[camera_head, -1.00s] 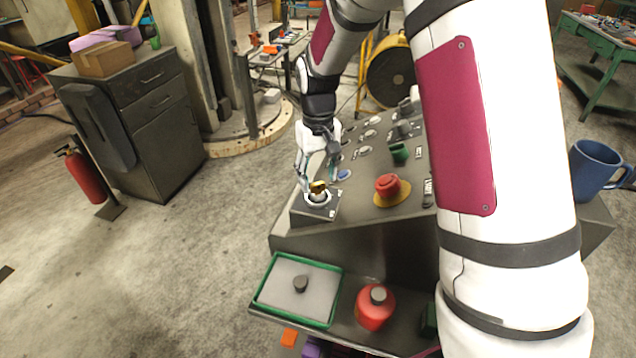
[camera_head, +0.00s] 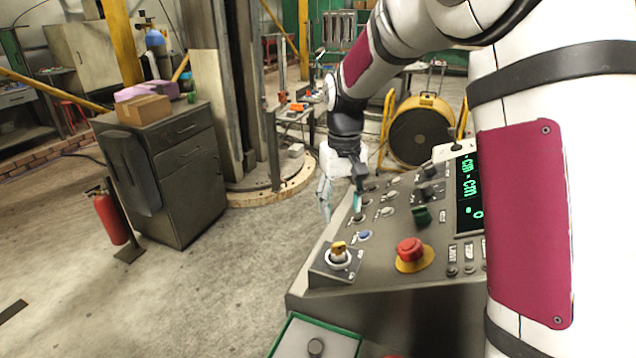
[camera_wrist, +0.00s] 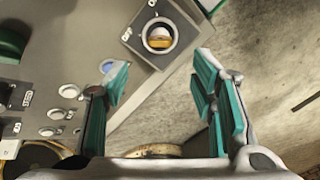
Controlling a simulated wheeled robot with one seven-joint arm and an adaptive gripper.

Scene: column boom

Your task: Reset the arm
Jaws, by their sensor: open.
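My gripper (camera_head: 340,198) is above the left edge of the control panel (camera_head: 400,290), fingers pointing down. In the wrist view my gripper (camera_wrist: 158,100) shows two teal-padded fingers spread apart with nothing between them. A key switch (camera_head: 338,254) with a brass-coloured key sits on a small box at the panel's near left corner. The switch also shows in the wrist view (camera_wrist: 159,36), beyond the fingertips and apart from them. My arm crosses the right of the head view and hides part of the panel.
A red emergency button (camera_head: 410,250) stands on the panel. A green-rimmed tray (camera_head: 335,333) lies at the near edge. A grey cabinet (camera_head: 185,185) with a cardboard box (camera_head: 143,109) and a fire extinguisher (camera_head: 110,217) stand left. The floor between cabinet and panel is clear.

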